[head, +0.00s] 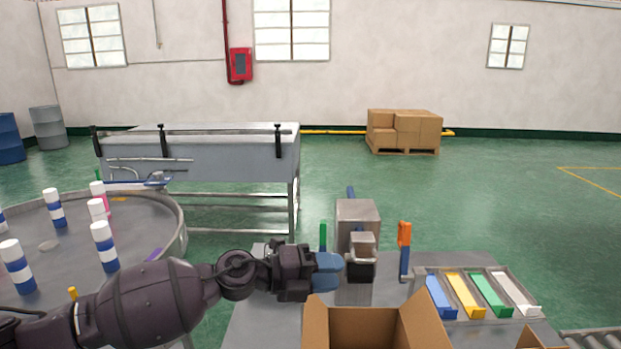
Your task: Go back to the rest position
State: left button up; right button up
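My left gripper (328,271) reaches in from the left over the grey worktable (262,325), its blue fingertips pointing right. It is just left of the small dark-and-grey block at the front of the grey crimping machine (357,214); I cannot tell whether they touch. The fingers overlap from this side, so their gap is hidden, and no held object shows. My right gripper is not in view.
An open cardboard box (375,328) stands at the front, close below my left gripper. An orange-and-blue tool (404,248) stands upright right of the machine. A tray (503,275) holds blue, yellow, green and white strips. A conveyor bench (225,160) stands behind.

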pick_arm(q)
jog(key=s+a+f+n+t+y, duration=0.1)
jog(key=a+f+n+t+y, duration=0.5)
jog(key=a+n, duration=0.5)
jog(key=s+a+f+n+t+y, duration=0.1)
jog(key=a+f+n+t+y, duration=0.45)
jog(key=n, duration=0.95)
jog(key=s+a+f+n+g+y, duration=0.1)
jog(key=s+a+f+n, duration=0.2)
jog(key=s+f, duration=0.4)
jog(key=s+a+f+n+g+y, duration=0.1)
jog(key=s+a+f+n+y, duration=0.1)
jog(key=s+a+f, duration=0.4)
jog(key=s+a+f+n+g+y, duration=0.1)
jog(key=s+a+f+n+y, duration=0.1)
jog(key=s+a+f, duration=0.3)
jog(key=s+f+n, duration=0.1)
jog(key=s+f, duration=0.2)
jog(key=s, duration=0.3)
jog(key=shift+a+n, duration=0.25)
jog(key=shift+n, duration=0.05)
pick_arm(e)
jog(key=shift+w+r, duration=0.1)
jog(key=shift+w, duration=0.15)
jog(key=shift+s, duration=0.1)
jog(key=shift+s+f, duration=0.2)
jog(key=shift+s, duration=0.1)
